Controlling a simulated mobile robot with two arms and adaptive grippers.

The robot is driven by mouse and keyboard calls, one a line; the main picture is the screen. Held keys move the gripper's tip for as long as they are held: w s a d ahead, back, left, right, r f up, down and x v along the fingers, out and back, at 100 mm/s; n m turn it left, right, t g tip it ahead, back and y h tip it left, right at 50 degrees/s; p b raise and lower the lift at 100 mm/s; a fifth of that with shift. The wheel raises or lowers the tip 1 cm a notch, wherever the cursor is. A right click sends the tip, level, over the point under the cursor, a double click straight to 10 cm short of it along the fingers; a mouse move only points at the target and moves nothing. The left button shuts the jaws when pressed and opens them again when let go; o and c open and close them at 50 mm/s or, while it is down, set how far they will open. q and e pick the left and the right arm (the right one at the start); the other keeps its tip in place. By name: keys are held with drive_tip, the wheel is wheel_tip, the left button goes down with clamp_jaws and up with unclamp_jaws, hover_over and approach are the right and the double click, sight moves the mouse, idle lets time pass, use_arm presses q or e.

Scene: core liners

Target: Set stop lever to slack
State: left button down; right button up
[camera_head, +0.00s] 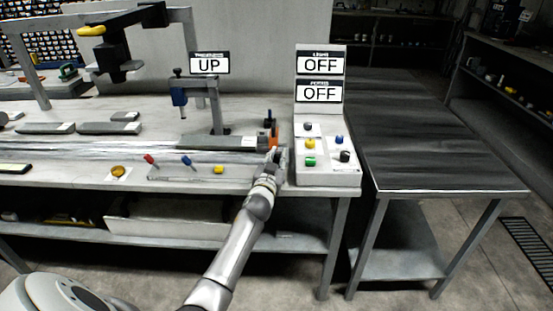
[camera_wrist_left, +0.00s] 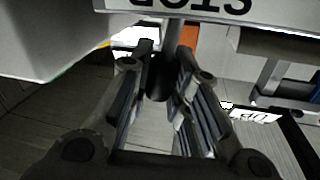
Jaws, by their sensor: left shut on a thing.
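My left gripper (camera_head: 275,155) is at the front right of the bench, just left of the control panel. In the left wrist view its fingers (camera_wrist_left: 158,84) are closed around the lever's knob. In the head view the gripper hides most of the lever, and an orange part (camera_head: 274,136) stands just behind it. The lever's exact setting cannot be read. My right gripper is not in view.
The control panel (camera_head: 327,178) with several coloured knobs stands close to the right of my gripper. Signs above it read OFF, and another sign (camera_head: 209,63) reads UP. Red (camera_head: 150,160) and blue (camera_head: 187,161) levers line the bench front. A dark table (camera_head: 440,150) stands at right.

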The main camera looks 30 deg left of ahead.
use_arm(q)
drive_tip(key=shift+w+d+m+p, duration=0.2)
drive_tip(key=shift+d+m+p, duration=0.15)
drive_tip(key=shift+m, duration=0.55)
drive_tip(key=shift+w+d+f+m+g, duration=0.15)
drive_tip(key=shift+d+f+m+g, duration=0.1)
drive_tip(key=shift+m, duration=0.35)
drive_tip(key=shift+w+d+f+m+g, duration=0.15)
drive_tip(key=shift+d+m+g, duration=0.1)
drive_tip(key=shift+m, duration=0.35)
drive_tip(key=c, duration=1.3)
unclamp_jaws()
drive_tip(key=shift+s, duration=0.15)
drive_tip(key=v, duration=1.1)
drive_tip(key=shift+s+d, duration=0.1)
drive_tip(key=shift+s, duration=0.3)
